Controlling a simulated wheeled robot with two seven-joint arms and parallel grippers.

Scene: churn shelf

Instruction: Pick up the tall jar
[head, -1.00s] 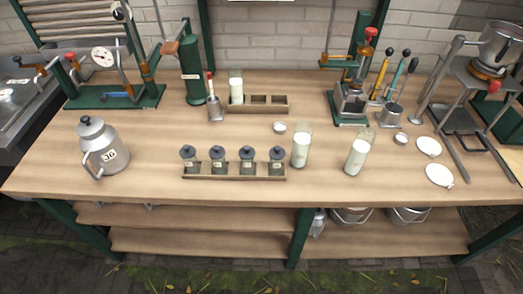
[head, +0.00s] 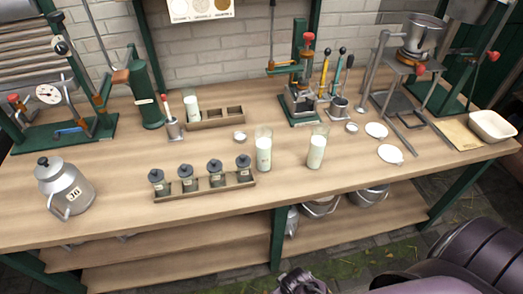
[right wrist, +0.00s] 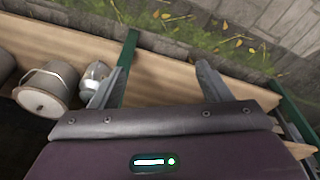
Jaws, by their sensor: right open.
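Two tall glass jars of white liquid stand upright on the wooden workbench in the head view: a left one (head: 264,152) and a right one (head: 316,150). A third white-filled glass (head: 191,107) sits in a wooden rack behind them. I cannot tell which one the task means. My right gripper (right wrist: 160,82) is open and empty in the right wrist view, by the lower shelf, with no jar between its fingers. Dark parts of my own show at the bottom of the head view. My left gripper is not in view.
A front rack (head: 232,186) holds several small lidded jars left of the tall jars. A metal can (head: 66,190) stands at left. White discs (head: 390,154) lie at right, presses behind. Below, a bucket (right wrist: 47,90) stands on the lower shelf. The bench front before the tall jars is clear.

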